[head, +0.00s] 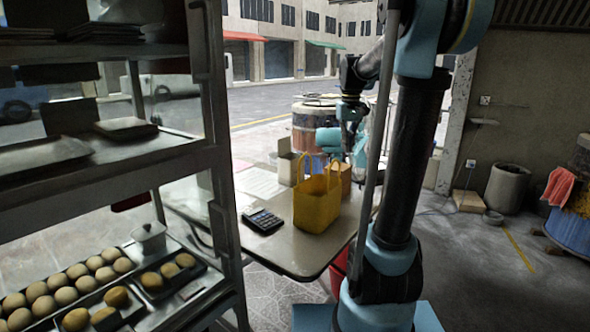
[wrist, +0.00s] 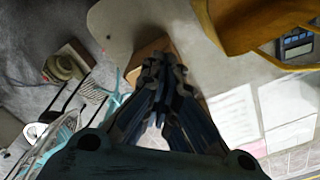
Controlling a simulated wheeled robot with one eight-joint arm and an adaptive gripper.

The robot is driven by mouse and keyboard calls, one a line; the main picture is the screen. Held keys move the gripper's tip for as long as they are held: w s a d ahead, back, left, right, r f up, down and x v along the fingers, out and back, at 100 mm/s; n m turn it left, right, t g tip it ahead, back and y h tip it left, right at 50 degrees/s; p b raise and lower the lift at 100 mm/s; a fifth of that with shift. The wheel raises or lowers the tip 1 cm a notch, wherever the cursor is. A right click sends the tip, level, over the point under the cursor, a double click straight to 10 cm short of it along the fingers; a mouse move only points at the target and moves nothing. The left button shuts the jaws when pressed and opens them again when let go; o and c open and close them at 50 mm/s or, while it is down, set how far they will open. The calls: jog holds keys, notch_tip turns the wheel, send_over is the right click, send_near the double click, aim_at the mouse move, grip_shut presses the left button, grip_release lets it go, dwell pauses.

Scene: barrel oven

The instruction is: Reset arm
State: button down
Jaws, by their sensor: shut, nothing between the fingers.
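My arm is the thing of this task. It rises on the right of the head view and bends over at the top, with its wrist hanging beyond the table. My gripper (head: 350,140) is in the middle of the head view, above and behind the yellow bag (head: 318,205). In the wrist view my gripper (wrist: 160,62) points at a brown box (wrist: 148,50) below it. The fingers are shut together with nothing between them.
The table (head: 300,262) holds the bag, a calculator (head: 262,220) and small boxes. A metal shelf rack (head: 225,200) with trays of buns stands close on the left. A barrel oven (head: 312,125) stands behind the table. Floor is open at the right, before a bin (head: 507,188).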

jog(key=s+f+m+t, duration=0.1)
jog(key=s+f, duration=0.9)
jog(key=s, duration=0.5)
jog(key=s+f+m+t, duration=0.1)
jog(key=s+f, duration=0.9)
jog(key=s, duration=0.4)
jog(key=shift+s+f, duration=0.2)
jog(key=shift+s, duration=0.2)
jog(key=shift+d, duration=0.1)
